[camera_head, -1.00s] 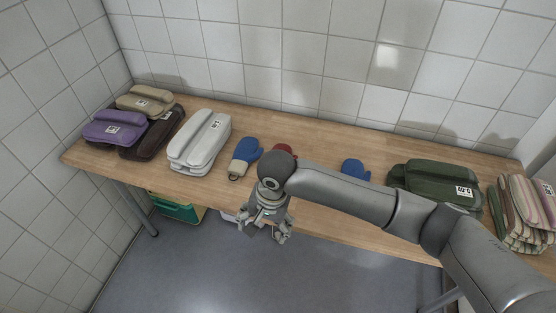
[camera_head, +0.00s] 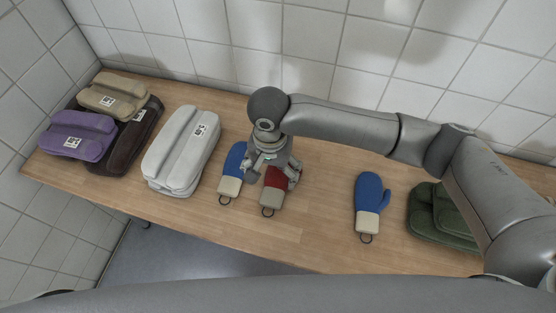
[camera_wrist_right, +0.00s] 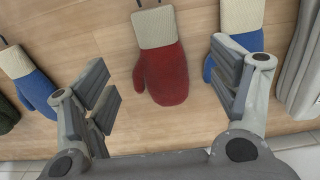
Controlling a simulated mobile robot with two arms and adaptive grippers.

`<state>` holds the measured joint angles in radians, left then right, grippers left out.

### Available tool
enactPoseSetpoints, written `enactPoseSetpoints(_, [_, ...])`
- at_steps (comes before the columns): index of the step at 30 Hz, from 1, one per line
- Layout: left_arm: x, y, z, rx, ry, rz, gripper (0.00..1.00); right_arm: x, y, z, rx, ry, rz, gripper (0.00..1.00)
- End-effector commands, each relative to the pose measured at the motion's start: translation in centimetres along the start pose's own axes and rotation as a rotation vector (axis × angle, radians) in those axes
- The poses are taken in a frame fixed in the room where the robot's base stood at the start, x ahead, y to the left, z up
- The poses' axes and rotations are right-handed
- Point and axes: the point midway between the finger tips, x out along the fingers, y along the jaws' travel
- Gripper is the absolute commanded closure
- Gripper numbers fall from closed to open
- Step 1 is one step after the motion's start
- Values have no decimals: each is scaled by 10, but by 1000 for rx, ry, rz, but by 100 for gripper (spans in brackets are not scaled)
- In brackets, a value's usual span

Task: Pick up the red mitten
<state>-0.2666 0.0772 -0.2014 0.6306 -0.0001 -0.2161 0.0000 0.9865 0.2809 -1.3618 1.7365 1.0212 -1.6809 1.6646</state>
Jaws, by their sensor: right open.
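The red mitten (camera_head: 274,178) with its beige cuff and dark loop lies flat on the wooden table. My right gripper (camera_head: 270,182) is over it in the head view, and partly hides it. In the right wrist view the red mitten (camera_wrist_right: 164,62) lies between the spread fingers of the right gripper (camera_wrist_right: 168,92), with bare table on both sides of it. The gripper is open and empty. My left gripper is in neither view.
A blue mitten (camera_head: 235,160) lies close left of the red one, and another blue mitten (camera_head: 369,190) lies farther right. A light grey folded bundle (camera_head: 182,150), purple (camera_head: 76,135) and tan (camera_head: 113,93) bundles are left; a green one (camera_head: 432,215) is right.

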Motion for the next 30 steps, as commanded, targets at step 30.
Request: enactPoseSetpoints(30, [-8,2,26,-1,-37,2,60,104,2,-2,-1,0,1,19])
